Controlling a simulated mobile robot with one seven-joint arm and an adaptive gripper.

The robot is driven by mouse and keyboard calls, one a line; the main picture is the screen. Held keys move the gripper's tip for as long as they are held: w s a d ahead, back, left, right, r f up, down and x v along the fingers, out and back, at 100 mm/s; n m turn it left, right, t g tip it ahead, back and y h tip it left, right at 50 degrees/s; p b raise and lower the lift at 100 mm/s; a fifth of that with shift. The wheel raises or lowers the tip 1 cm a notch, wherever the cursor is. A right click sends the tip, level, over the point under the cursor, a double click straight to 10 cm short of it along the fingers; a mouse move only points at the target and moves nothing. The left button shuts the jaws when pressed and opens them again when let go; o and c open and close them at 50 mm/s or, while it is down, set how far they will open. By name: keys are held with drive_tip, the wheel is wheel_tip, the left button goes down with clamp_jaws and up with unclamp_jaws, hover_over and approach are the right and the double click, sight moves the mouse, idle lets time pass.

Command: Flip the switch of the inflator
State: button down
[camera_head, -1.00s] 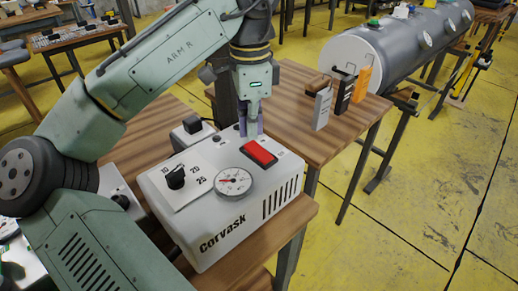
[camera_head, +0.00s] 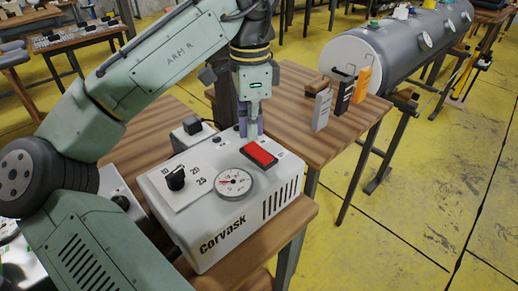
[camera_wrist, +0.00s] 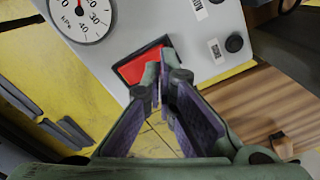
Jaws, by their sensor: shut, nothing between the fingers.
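The inflator (camera_head: 205,235) is a white box marked "Corvask" on a wooden table. On its top are a black knob (camera_head: 175,180), a round gauge (camera_head: 232,182) and a red rocker switch (camera_head: 261,152) in a dark frame. The switch also shows in the wrist view (camera_wrist: 138,66), partly covered by the fingertips. My gripper (camera_head: 251,134) points down at the far end of the switch. In the wrist view my gripper (camera_wrist: 163,72) has its tips together and empty, over or against the switch's edge. I cannot tell whether they touch it.
Grey, black and orange tagged pieces (camera_head: 322,108) stand on the table right of my gripper. A small boxy device (camera_head: 192,130) sits behind the inflator. A large grey cylinder (camera_head: 400,45) lies at the back right. Yellow floor is open at right.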

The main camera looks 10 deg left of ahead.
sight(252, 146)
drive_tip(key=shift+f+b, duration=0.45)
drive_tip(key=shift+f, duration=0.85)
idle(0.5)
drive_tip(key=shift+r, duration=0.15)
wheel_tip(252, 146, up, 7)
drive_tip(key=p, duration=0.9)
idle(0.5)
